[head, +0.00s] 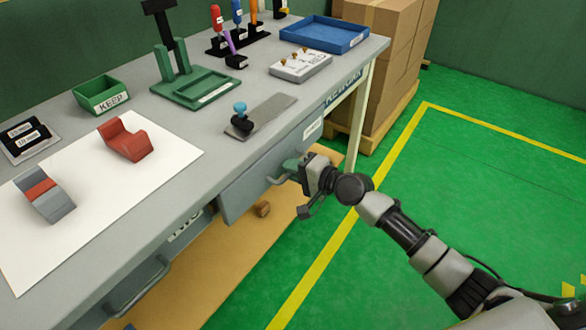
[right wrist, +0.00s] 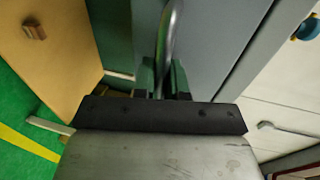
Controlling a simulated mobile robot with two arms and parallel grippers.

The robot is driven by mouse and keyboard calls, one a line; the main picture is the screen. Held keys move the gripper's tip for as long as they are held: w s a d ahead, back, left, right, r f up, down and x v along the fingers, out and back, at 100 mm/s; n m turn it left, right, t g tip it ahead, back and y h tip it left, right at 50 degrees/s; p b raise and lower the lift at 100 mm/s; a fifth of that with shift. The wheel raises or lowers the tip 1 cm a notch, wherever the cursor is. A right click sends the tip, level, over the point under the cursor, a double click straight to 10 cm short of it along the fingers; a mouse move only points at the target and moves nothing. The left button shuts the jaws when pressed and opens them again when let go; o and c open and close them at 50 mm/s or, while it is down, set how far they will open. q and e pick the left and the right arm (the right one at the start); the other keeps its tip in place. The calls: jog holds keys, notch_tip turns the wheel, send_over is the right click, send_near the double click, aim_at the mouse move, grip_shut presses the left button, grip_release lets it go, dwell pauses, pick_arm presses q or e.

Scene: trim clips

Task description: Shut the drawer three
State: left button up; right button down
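A grey drawer front (head: 243,190) is under the front edge of the workbench, with a white label (head: 313,129) whose text I cannot read. I take it to be drawer three; how far it stands out is hard to tell. My right gripper (head: 292,168) is at its handle. In the right wrist view, the green fingers of the gripper (right wrist: 164,82) are on both sides of the metal handle bar (right wrist: 173,28) and look closed on it. The drawer's inside is hidden. My left gripper is not in view.
Drawer two, labelled TWO (head: 185,228), is to the left with its own handle (head: 150,286). The benchtop (head: 208,110) holds a red clip (head: 125,141), a green bin (head: 101,95) and a blue tray (head: 325,35). Boxes (head: 385,70) stand behind; green floor is clear at right.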

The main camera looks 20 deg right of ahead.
aim_at(278, 161)
jog(key=shift+r+x, duration=0.25)
jog(key=shift+x, duration=0.8)
jog(key=shift+r+x, duration=0.2)
jog(key=shift+x, duration=0.9)
jog(key=shift+w+r, duration=0.1)
jog(key=shift+w, duration=0.05)
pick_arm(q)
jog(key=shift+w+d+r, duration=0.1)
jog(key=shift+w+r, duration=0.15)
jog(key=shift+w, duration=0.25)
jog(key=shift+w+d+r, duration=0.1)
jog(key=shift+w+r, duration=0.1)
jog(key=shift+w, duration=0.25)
pick_arm(e)
jog(key=c, duration=1.2)
grip_release()
jog(key=shift+w+a, duration=0.1)
jog(key=shift+a, duration=0.05)
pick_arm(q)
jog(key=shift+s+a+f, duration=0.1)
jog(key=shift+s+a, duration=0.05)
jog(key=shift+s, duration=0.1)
